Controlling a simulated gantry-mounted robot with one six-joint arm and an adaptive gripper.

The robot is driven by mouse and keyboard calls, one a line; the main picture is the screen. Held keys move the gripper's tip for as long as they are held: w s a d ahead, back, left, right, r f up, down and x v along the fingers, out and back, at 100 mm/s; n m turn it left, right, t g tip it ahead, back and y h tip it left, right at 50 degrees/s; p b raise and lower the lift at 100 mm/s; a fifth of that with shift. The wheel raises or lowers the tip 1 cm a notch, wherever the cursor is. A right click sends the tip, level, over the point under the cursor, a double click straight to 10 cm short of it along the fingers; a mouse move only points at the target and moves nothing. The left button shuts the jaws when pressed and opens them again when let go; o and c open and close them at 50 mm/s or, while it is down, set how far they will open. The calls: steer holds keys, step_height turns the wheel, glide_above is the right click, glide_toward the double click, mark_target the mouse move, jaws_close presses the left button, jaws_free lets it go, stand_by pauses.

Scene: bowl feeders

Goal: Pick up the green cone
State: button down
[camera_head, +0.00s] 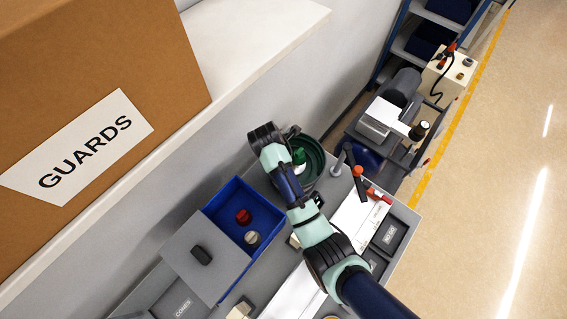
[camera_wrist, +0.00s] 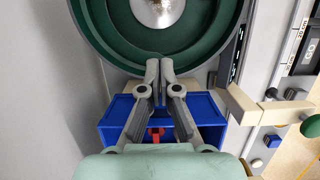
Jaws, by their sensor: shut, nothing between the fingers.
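My gripper (camera_wrist: 160,68) is shut and empty, its fingertips together in front of the near rim of a green bowl (camera_wrist: 95,40) in the wrist view. In the head view my gripper (camera_head: 292,131) is partly hidden behind the wrist, by the same bowl (camera_head: 316,178). My arm hides part of the bowl.
A blue bin (camera_head: 268,208) holds a red part (camera_head: 243,216) and a pale part (camera_head: 252,238); a grey lid (camera_head: 205,262) covers some of it. A silver dome (camera_wrist: 158,8) stands in the bowl. A GUARDS box (camera_head: 90,110) sits on the shelf at left.

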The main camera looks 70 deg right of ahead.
steer(key=shift+c, duration=1.2)
jaws_free()
